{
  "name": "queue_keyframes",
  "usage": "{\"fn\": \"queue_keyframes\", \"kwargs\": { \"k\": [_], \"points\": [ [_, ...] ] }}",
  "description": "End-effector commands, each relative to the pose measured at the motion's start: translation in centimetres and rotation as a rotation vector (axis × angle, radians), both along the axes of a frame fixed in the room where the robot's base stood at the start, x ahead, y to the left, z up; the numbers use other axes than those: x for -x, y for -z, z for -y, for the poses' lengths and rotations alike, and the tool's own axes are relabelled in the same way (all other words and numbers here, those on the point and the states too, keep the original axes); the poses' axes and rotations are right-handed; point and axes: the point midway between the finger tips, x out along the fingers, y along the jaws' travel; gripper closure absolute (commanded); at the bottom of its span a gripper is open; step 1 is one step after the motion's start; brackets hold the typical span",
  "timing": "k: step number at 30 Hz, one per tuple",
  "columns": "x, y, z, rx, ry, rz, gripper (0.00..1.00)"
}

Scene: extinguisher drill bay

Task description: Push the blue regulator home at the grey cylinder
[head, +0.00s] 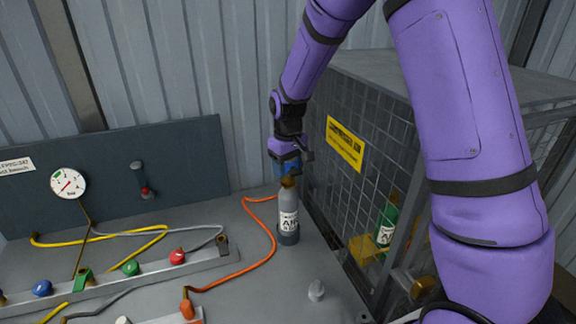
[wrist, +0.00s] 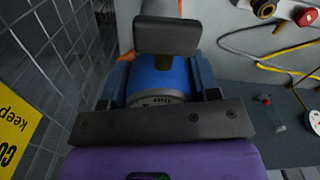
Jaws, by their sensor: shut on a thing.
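The grey cylinder (head: 287,212) stands upright on the bench beside the mesh cage, with a white label and a brass valve at its top. My gripper (head: 287,163) is directly above it, pointing down, shut on the blue regulator (head: 292,167). In the wrist view the blue regulator (wrist: 158,80) sits between the jaws, with a grey gauge ring on its near side. The regulator is right at the brass valve, but I cannot tell how far it is seated. The lower part of the cylinder is hidden in the wrist view.
The mesh cage (head: 345,165) with a yellow sign (head: 345,144) stands close on the right and holds a green cylinder (head: 386,226). An orange hose (head: 262,232) curves across the bench left of the cylinder. A manifold rail (head: 150,267) with coloured knobs lies further left.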

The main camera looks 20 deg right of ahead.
Motion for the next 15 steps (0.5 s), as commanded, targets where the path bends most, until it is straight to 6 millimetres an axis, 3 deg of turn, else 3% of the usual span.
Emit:
{"fn": "queue_keyframes", "kwargs": {
  "k": [15],
  "points": [
    [-0.04,0.73,0.0,-0.001,0.0,0.002,0.69]
  ]
}}
